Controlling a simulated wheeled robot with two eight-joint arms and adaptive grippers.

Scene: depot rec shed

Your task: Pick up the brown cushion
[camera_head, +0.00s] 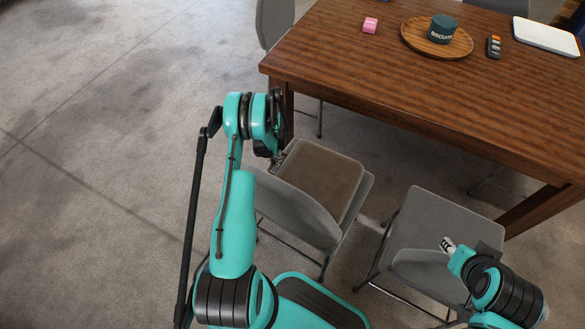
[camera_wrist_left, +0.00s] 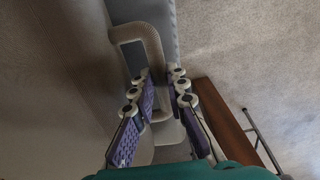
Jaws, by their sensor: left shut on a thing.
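The brown cushion (camera_head: 320,178) lies on the seat of a grey chair (camera_head: 297,212) near the table's front left corner, in the head view.
A wooden table (camera_head: 400,95) stands close behind the chairs. The second grey chair (camera_head: 432,222) stands right. Floor at left is clear.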

